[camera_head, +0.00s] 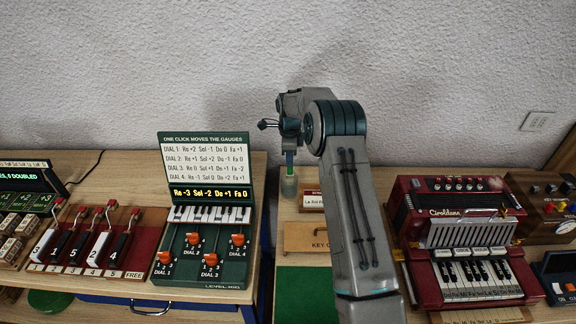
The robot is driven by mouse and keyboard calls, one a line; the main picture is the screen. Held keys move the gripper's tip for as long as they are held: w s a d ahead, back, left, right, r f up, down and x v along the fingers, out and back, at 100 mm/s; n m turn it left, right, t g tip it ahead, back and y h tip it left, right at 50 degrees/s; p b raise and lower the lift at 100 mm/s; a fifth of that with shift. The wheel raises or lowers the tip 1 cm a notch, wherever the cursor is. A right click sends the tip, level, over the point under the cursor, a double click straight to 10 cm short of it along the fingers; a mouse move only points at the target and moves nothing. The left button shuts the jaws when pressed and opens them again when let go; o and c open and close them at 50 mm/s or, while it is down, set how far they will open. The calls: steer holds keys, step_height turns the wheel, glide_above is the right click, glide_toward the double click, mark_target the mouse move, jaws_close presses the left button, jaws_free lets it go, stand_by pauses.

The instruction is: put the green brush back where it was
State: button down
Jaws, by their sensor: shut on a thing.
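The green brush (290,160) is a thin upright green stick below the end of my arm. My gripper (290,147) is above it, shut on its upper part. The brush's lower end is at a small greenish-grey jar (289,186) on the wooden bench. I cannot tell whether the tip is inside the jar or just in front of or behind it. My arm hides much of the bench to the right of the brush.
A green dial box (205,284) with a raised panel stands to the left. A small sign (312,201) and a wooden box (305,237) are close to the jar. A red accordion (465,240) stands right of my arm. A lever board (95,250) is far left.

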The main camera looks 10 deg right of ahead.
mark_target(288, 174)
steer(key=shift+a+f+p, duration=0.1)
steer(key=shift+f+p, duration=0.2)
steer(key=shift+f, duration=1.6)
steer(key=c, duration=1.5)
jaws_free()
step_height(288, 174, up, 12)
steer(key=shift+s+r+b, duration=0.1)
steer(key=shift+r+b, duration=0.1)
steer(key=shift+b, duration=0.9)
steer(key=s+r+n+t, duration=0.1)
steer(key=s+r+n, duration=0.4)
steer(key=s+r, duration=0.4)
steer(key=s+r+n+t, duration=0.1)
steer(key=s+r+n, duration=0.45)
steer(key=s, duration=0.55)
steer(key=s+f+n+t, duration=0.1)
steer(key=s+n, duration=0.8)
steer(key=s, duration=1.4)
steer(key=shift+f+n+t, duration=0.3)
steer(key=shift+f+n, duration=0.05)
steer(key=shift+f, duration=0.4)
